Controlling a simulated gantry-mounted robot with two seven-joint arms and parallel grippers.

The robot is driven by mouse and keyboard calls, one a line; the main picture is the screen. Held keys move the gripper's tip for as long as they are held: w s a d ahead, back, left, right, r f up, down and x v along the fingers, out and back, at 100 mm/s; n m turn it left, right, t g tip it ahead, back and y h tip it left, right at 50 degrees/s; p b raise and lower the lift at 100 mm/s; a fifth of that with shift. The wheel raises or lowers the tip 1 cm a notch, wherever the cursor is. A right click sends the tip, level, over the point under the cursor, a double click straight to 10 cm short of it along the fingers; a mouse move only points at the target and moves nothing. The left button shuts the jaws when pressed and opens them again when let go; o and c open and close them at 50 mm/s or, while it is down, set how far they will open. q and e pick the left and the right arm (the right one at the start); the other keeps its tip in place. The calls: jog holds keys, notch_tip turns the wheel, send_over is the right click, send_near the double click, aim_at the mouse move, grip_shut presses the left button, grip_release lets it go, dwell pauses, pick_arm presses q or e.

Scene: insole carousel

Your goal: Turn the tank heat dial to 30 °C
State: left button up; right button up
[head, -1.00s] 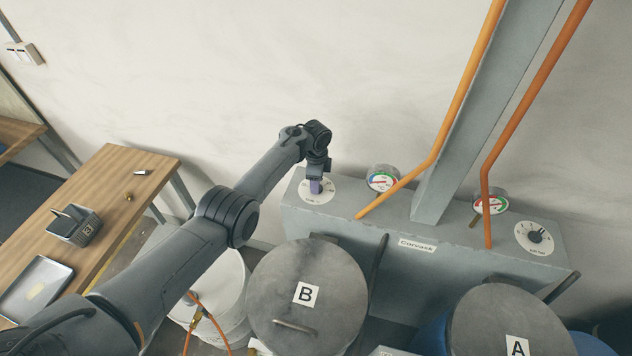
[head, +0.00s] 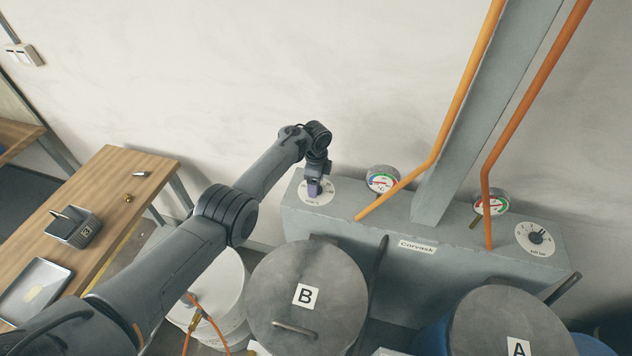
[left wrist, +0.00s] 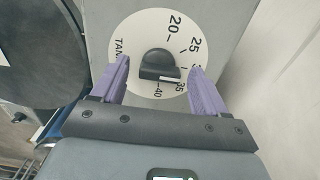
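The tank heat dial (head: 328,196) is a white disc on top of the grey housing, partly covered by my left gripper (head: 314,187) in the head view. In the left wrist view the dial face (left wrist: 146,30) shows 20, 25, 35 and 40; the mark between 25 and 35 is partly hidden by a finger. The black knob (left wrist: 160,63) stands at its centre, with a white line on its lower side. The purple fingers of my left gripper (left wrist: 158,64) are open on either side of the knob, with visible gaps. My right gripper is not in view.
A second dial (head: 535,238) is at the housing's right end. Two gauges (head: 382,179) (head: 491,203), orange pipes (head: 463,85) and a grey post (head: 490,110) stand between the dials. Lidded tanks B (head: 330,265) and A (head: 510,320) are in front. A wooden table (head: 120,180) is at left.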

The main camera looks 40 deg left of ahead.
pick_arm(q)
jog(key=shift+r, duration=0.45)
notch_tip(320, 180, up, 10)
jog(key=p, duration=0.2)
dwell(0.6)
